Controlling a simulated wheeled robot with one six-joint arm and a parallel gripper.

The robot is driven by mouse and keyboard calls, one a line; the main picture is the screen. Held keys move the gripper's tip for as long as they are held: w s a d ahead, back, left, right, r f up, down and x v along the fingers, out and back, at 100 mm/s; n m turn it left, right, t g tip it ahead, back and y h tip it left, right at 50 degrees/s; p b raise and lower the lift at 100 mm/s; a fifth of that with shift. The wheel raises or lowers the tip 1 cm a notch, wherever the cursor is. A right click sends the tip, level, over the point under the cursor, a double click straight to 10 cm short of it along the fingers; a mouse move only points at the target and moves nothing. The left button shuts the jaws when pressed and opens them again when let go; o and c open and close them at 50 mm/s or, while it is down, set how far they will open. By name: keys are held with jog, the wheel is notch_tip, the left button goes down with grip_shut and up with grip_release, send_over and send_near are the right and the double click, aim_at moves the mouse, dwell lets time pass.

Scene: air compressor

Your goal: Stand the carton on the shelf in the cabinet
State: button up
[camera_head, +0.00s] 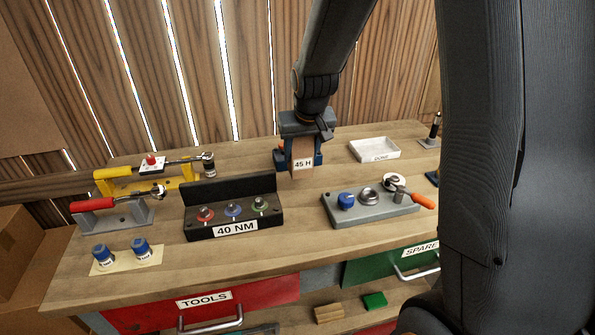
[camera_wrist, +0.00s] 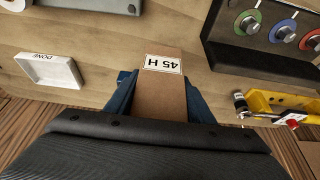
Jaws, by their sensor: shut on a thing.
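A brown carton (camera_head: 304,149) with a white "45 H" label is between the blue fingers of my gripper (camera_head: 302,158), near the back middle of the workbench. In the wrist view the carton (camera_wrist: 161,98) sits between the two fingers (camera_wrist: 160,100), its label end away from the wrist. My gripper is shut on it. I cannot tell whether its lower end touches the bench. Below the bench top, an open bay shows a wooden board (camera_head: 338,312) with a wooden block and a green block; I cannot tell whether this is the cabinet shelf.
On the workbench (camera_head: 300,235) stand a black "40 NM" block (camera_head: 232,215), a grey fixture (camera_head: 372,206), a white "DONE" tray (camera_head: 374,150) and wrenches on yellow (camera_head: 145,180) and grey (camera_head: 120,212) holders. A red "TOOLS" drawer (camera_head: 240,300) and green "SPARE" drawer (camera_head: 375,268) are below.

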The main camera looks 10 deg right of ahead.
aim_at(301, 173)
jog(key=shift+f+p, duration=0.6)
jog(key=shift+f, duration=3)
jog(key=shift+f, duration=0.1)
jog(key=o, duration=1.4)
